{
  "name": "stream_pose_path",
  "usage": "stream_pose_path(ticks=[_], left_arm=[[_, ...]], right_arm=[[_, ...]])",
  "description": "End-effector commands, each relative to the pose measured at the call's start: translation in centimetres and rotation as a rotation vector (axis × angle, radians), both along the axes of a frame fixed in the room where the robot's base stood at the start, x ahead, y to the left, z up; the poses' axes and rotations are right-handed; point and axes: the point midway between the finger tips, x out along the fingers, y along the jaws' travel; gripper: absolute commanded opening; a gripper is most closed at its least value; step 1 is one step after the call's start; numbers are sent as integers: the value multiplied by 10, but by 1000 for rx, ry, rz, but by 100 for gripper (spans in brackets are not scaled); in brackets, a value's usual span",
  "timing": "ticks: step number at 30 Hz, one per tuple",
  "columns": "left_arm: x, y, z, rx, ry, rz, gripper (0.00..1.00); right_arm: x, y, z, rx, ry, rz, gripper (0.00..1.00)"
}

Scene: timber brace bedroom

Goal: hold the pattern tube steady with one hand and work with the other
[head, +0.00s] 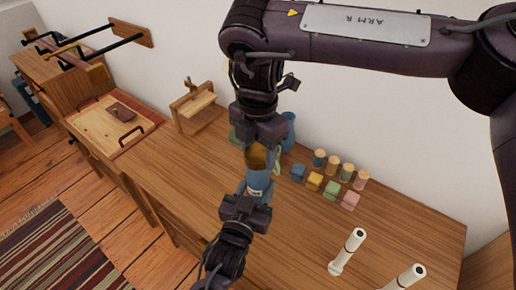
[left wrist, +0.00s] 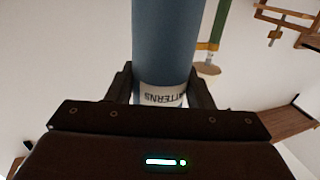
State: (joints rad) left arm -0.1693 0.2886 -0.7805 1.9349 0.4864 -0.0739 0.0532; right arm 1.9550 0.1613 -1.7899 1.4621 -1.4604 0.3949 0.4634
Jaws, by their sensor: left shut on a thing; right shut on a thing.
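The pattern tube (head: 259,181) is a blue cylinder with a white lettered label near its lower end, held above the wooden counter. My left gripper (head: 252,200) is shut on it around the label. In the left wrist view the tube (left wrist: 163,45) runs up between the two fingers, and its far end is out of frame. My right gripper (head: 257,148) is above the tube, at its amber-brown top end piece (head: 256,159), and is shut on this piece. I cannot tell whether the piece is seated in the tube or slightly apart.
The counter (head: 205,190) has free room left of the tube. Several small coloured blocks and jars (head: 331,190) stand to the right. A blue vessel (head: 289,130) is behind my right gripper. A tray (head: 113,123) lies far left.

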Motion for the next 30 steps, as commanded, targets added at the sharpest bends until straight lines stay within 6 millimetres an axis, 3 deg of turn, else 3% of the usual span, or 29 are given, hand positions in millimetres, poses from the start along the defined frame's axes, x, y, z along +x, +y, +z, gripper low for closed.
stream_pose_path(ticks=[6,11,12,17,26,30], left_arm=[[-1,-1,0,1,0,-3,0],[-1,-1,0,1,0,-3,0],[-1,-1,0,0,0,-3,0],[-1,-1,0,0,0,-2,0],[0,0,0,0,0,-1,0],[0,0,0,0,0,-1,0]], right_arm=[[1,0,0,2,-3,-397,25],[1,0,0,2,-3,-396,25],[1,0,0,2,-3,-396,58],[1,0,0,1,-3,-394,78],[1,0,2,-1,-3,-392,78],[2,0,17,0,-7,-392,78]])
